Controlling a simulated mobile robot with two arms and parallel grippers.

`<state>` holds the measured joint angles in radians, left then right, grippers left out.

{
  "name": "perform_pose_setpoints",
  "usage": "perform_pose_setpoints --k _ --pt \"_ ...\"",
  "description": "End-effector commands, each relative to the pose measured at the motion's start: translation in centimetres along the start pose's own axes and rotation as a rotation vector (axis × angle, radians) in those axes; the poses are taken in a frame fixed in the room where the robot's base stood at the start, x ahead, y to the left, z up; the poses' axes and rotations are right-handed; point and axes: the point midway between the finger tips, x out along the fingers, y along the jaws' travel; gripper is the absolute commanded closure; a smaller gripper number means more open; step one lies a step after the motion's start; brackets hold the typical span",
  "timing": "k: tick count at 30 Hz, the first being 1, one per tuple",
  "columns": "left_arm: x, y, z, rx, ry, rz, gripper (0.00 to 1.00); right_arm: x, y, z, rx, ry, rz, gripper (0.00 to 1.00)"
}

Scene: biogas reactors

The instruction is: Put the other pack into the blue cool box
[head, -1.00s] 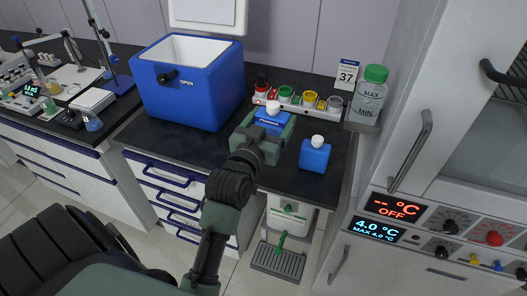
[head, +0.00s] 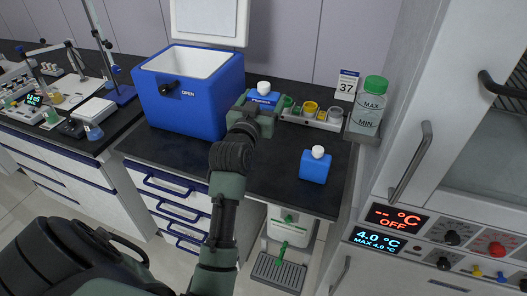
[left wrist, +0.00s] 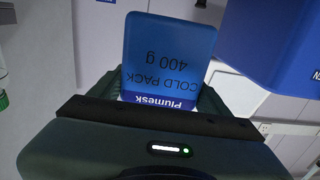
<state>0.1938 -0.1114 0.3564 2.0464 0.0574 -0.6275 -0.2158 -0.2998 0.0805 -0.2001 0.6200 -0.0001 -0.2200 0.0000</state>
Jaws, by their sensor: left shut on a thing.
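The blue cool box (head: 190,108) stands on the dark counter with its lid (head: 208,18) up and its white inside showing. My left gripper (head: 256,108) is shut on a blue cold pack (head: 264,97) with a white cap, just right of the box. In the left wrist view the held cold pack (left wrist: 168,58) reads "COLD PACK 400 g", with part of the cool box (left wrist: 275,45) beside it. A second blue pack (head: 314,167) with a white cap stands upright on the counter to the right. My right gripper is not in view.
A rack (head: 326,125) with coloured caps sits behind the gripper. A green-capped bottle (head: 368,107) and a sign reading 37 (head: 347,86) are at the back right. A white cabinet with displays (head: 377,239) borders the right side.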

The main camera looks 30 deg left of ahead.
Motion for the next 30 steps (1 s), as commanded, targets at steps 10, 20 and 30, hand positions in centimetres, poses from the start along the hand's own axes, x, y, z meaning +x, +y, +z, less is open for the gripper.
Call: perform_pose_setpoints --k 10,20,30 --pt "0.0 0.0 9.2 0.002 -0.001 0.000 0.86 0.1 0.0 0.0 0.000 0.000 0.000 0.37" --pt "0.0 -0.1 12.9 0.002 0.002 0.000 0.86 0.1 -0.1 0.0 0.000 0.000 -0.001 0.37" --pt "0.0 -0.1 16.0 0.001 0.005 -0.001 0.86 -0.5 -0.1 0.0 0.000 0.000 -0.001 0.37"
